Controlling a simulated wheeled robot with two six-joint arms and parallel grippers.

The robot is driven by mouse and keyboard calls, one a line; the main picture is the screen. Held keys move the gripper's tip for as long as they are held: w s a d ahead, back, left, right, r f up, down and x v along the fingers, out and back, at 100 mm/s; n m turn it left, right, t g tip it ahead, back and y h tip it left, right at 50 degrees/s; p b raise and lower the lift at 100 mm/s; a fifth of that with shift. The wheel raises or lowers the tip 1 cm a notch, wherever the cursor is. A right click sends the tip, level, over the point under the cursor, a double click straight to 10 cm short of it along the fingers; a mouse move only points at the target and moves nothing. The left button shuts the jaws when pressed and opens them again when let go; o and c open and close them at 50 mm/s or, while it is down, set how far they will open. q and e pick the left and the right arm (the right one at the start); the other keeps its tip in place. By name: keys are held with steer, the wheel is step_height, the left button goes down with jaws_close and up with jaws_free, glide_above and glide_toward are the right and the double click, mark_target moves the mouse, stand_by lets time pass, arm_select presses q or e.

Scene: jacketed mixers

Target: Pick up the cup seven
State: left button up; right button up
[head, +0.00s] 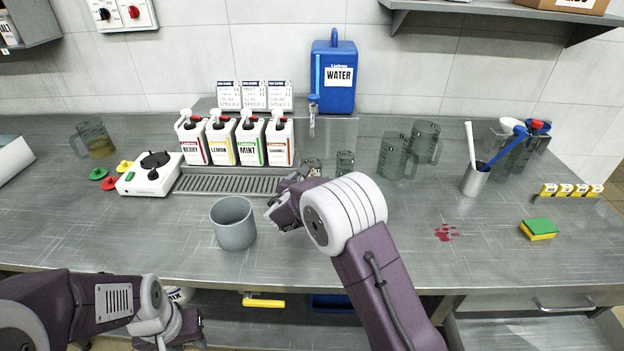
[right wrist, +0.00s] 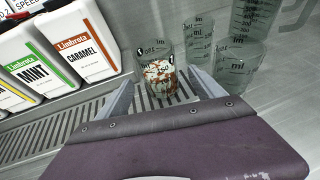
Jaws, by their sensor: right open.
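A small clear measuring cup (right wrist: 160,74) with brown-speckled whitish contents stands upright on the drip grate, between and just beyond my right gripper's fingers. In the head view its upper part (head: 312,165) shows beyond my right gripper (head: 297,180), which partly hides it. My right gripper (right wrist: 161,84) is open, with nothing clasped. A second small clear cup (head: 345,163) stands to the right and also shows in the right wrist view (right wrist: 200,42). I cannot read a seven on any cup. My left gripper (head: 182,330) is low at the front left, its jaws unclear.
Berry, lemon, mint and caramel bottles (head: 278,142) stand behind the grate (head: 225,184). A grey pot (head: 233,223) is left of my right gripper. Larger clear jugs (head: 393,157) stand to the right. A blue water container (head: 333,80) is behind. The right front counter is mostly clear.

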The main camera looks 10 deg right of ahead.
mark_target(312, 175)
steer(key=x, duration=0.5)
steer(key=shift+f, duration=0.4)
steer(key=shift+s+a+r, duration=0.1)
steer(key=shift+c, duration=0.9)
jaws_close()
steer(key=shift+r, duration=0.1)
steer(key=shift+s+r, duration=0.15)
steer(key=shift+r, duration=0.2)
step_height(312, 175, up, 6)
steer(key=p, duration=0.2)
steer(key=s+a+b, duration=0.1)
steer(key=s+a, duration=0.1)
steer(key=s, duration=0.7)
steer(key=s+a+b, duration=0.1)
steer(key=s+a, duration=0.2)
steer(key=s, duration=0.7)
steer(key=shift+a, duration=0.25)
